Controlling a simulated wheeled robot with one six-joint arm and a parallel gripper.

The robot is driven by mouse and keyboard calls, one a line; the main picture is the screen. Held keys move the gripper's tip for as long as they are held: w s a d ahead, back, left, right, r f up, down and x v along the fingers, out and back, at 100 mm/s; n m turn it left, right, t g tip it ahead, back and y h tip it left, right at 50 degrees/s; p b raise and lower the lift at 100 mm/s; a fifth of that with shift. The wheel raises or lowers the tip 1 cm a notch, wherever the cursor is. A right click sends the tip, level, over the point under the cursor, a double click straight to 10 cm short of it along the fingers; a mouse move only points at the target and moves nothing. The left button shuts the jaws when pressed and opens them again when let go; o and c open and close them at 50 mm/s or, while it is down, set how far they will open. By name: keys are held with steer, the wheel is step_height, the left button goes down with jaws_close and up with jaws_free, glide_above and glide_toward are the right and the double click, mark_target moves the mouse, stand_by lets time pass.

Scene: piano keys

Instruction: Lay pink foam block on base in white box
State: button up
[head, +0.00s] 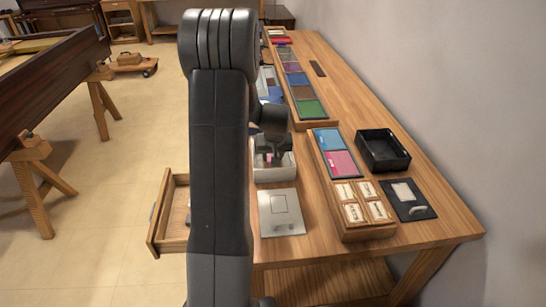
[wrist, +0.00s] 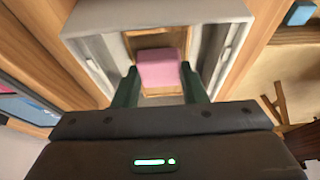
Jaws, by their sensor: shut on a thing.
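The pink foam block (wrist: 160,70) is held between the two dark fingers of my gripper (wrist: 159,82) in the wrist view. The white box (wrist: 96,62) lies around and beneath it, with a tan-brown base area (wrist: 158,41) showing inside. My arm hides the box's left part. I cannot tell whether the block touches the base.
A grey-white plate (head: 281,212) lies in front of the box. To the right are a wooden tray (head: 362,233) with labelled cards, a black open box (head: 383,150) and a black board (head: 407,213). An open drawer (head: 172,215) juts out at left.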

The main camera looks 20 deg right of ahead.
steer(key=shift+f, duration=0.4)
steer(key=shift+f, duration=0.1)
steer(key=shift+f, duration=0.15)
steer(key=o, duration=0.9)
steer(key=shift+o, duration=0.2)
steer(key=shift+r, duration=0.2)
steer(key=shift+r, duration=0.2)
steer(key=v, duration=1.1)
steer(key=shift+s+r, duration=0.2)
steer(key=shift+r, duration=0.15)
steer(key=shift+s, duration=0.1)
